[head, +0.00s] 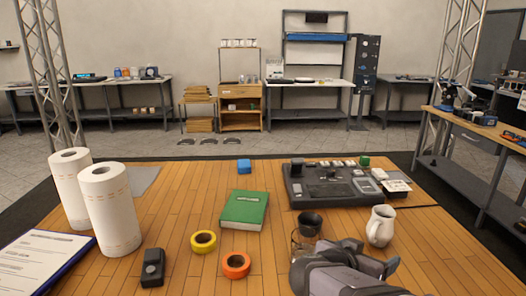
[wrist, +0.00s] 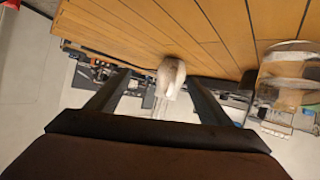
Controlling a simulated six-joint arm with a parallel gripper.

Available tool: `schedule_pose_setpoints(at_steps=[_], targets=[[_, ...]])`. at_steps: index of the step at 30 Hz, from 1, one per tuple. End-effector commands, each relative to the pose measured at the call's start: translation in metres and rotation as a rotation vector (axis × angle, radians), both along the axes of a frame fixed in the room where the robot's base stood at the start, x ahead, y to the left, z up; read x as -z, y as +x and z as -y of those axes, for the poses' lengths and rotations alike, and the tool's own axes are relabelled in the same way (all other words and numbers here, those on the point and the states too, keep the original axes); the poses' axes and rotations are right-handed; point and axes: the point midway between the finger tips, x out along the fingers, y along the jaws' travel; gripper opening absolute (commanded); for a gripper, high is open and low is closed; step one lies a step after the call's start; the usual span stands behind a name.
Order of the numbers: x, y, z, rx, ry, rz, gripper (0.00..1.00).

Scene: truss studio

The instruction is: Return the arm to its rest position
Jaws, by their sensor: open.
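My gripper (head: 345,262) is at the lower right of the head view, low in the picture over the near part of the wooden table (head: 205,268). In the wrist view my gripper (wrist: 158,78) shows two dark fingers spread apart, with nothing held between them. A white jug (head: 381,226) stands upright on the table just beyond and right of my gripper. In the wrist view the jug (wrist: 171,77) appears in line with the gap between the fingers. Much of my arm is outside the head view.
A clear glass jar (head: 301,244), partly hidden by my gripper, and a black cup (head: 309,222) stand close by. A dark console (head: 320,190) sits behind. The right front tabletop is clear.

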Motion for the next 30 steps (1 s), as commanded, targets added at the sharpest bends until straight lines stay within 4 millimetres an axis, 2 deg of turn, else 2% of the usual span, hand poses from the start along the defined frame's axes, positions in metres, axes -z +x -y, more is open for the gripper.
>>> schedule_pose_setpoints(at_steps=[1,8,13,17,20,21,24,30], targets=[[-0.007,-0.009,0.005,0.013,-0.012,-0.052,0.74],[-0.008,-0.070,0.017,0.030,-0.033,-0.435,0.74],[-0.006,-0.115,0.009,-0.035,0.011,-0.729,0.74],[-0.004,-0.146,-0.006,-0.132,0.072,-0.932,0.74],[0.025,-0.167,-0.026,-0.257,0.156,-1.069,0.74],[0.056,-0.174,-0.038,-0.324,0.209,-1.106,0.74],[0.112,-0.179,-0.062,-0.442,0.311,-1.123,0.74],[0.189,-0.183,-0.100,-0.594,0.468,-1.076,0.74]])
